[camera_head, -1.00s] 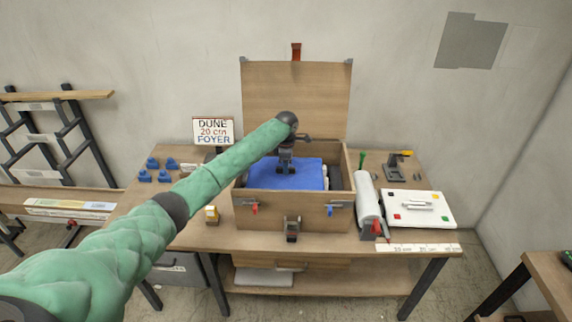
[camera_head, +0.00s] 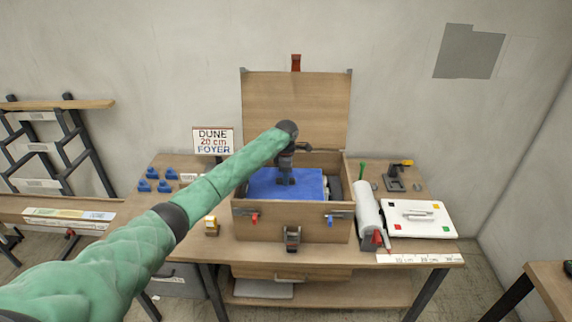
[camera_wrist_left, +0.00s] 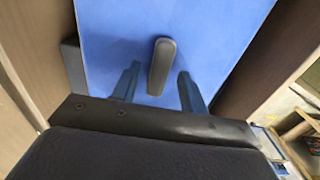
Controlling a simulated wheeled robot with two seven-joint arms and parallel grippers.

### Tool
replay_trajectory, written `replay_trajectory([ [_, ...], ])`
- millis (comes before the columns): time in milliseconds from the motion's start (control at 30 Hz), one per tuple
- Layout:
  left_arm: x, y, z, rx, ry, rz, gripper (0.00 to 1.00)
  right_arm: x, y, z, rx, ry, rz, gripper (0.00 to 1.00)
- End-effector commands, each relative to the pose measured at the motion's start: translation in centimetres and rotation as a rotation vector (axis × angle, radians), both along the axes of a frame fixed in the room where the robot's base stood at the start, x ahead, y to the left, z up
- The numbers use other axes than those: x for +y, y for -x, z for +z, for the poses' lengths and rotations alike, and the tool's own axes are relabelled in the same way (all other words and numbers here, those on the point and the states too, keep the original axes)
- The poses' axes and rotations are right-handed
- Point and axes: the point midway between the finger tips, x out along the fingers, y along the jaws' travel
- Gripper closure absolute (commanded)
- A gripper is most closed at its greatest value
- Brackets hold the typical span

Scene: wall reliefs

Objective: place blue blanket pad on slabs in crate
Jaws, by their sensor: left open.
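The blue blanket pad (camera_head: 308,186) lies flat inside the open wooden crate (camera_head: 270,224). It fills most of the crate from the left, with a dark gap and a light edge at its right. In the left wrist view the pad (camera_wrist_left: 110,35) carries a grey rounded handle (camera_wrist_left: 161,66). My left gripper (camera_head: 286,181) points down over the pad. Its two fingers (camera_wrist_left: 158,86) are apart, one on each side of the handle, and hold nothing. The pad hides the slabs. My right gripper is not in view.
The crate's lid (camera_head: 295,108) stands open behind it. Left are a DUNE FOYER sign (camera_head: 213,141) and several blue blocks (camera_head: 155,180). Right are a white roll (camera_head: 368,210) and a white panel (camera_head: 416,214) with coloured corners.

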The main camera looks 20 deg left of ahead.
Motion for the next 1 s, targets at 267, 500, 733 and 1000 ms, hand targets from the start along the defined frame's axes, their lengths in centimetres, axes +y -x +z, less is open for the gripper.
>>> replay_trajectory([
  [267,0.0,-0.1,4.6,-0.003,0.0,0.0,0.57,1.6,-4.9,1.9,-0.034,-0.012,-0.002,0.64],
  [500,0.0,-0.1,8.0,-0.002,0.0,0.0,0.57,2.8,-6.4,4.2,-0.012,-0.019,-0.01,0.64],
  [733,0.0,-0.1,10.4,-0.001,0.001,0.0,0.57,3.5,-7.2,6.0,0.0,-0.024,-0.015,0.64],
  [1000,0.0,0.0,11.2,0.0,0.0,0.0,0.57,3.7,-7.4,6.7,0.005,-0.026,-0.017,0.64],
])
